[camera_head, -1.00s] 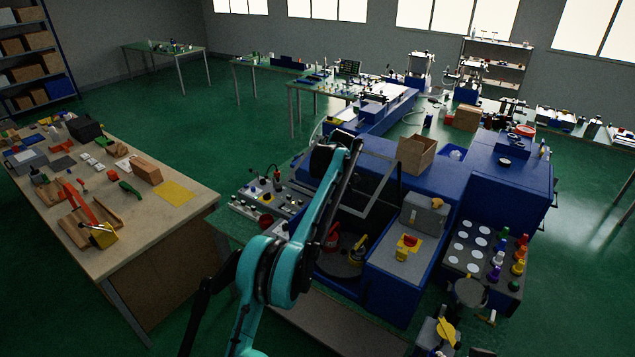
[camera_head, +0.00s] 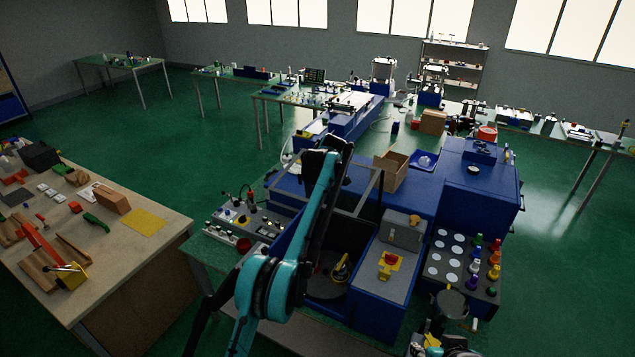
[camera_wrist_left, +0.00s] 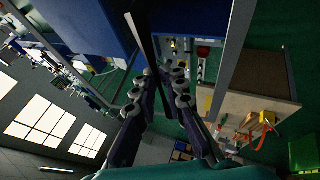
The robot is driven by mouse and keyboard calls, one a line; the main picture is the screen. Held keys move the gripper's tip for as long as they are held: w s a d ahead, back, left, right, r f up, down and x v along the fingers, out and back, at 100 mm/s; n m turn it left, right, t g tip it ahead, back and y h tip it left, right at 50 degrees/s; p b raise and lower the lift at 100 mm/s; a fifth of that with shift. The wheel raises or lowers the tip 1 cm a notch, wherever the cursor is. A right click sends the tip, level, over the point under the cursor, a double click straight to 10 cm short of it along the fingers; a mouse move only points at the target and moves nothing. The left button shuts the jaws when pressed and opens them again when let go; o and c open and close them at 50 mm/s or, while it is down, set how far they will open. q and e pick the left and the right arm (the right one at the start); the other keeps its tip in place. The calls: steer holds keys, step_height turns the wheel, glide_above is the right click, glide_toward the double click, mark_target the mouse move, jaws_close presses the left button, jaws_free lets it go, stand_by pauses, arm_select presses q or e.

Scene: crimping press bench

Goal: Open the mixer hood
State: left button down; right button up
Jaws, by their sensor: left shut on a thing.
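The mixer hood (camera_head: 380,190) is a framed panel with grey edges, standing raised and steep over the mixer's blue housing (camera_head: 385,285). My teal arm covers part of it. The open dark mixer bowl (camera_head: 325,287) shows below, with a yellow-handled part (camera_head: 341,268) in it. My left gripper (camera_head: 327,146) is at the hood's upper edge in the head view. In the left wrist view, its dark fingers (camera_wrist_left: 165,76) are shut around a dark bar of the hood; the exact contact is hard to see.
A control box with knobs (camera_head: 240,220) stands left of the mixer. A cardboard box (camera_head: 391,170) stands behind the hood. A yellow block with a red button (camera_head: 389,262) and a rack of coloured bottles (camera_head: 465,265) are at right. A wooden bench (camera_head: 165,225) is at left.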

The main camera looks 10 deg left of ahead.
arm_select(q)
steer(key=c, duration=1.9)
jaws_free()
steer(key=shift+a, duration=0.1)
steer(key=shift+o, duration=0.2)
steer(key=shift+s+r, duration=0.1)
steer(key=shift+s, duration=0.05)
steer(key=shift+r, duration=0.1)
steer(key=shift+s+r, duration=0.15)
steer(key=shift+r, duration=0.1)
steer(key=v, duration=1.1)
steer(key=shift+s, duration=0.2)
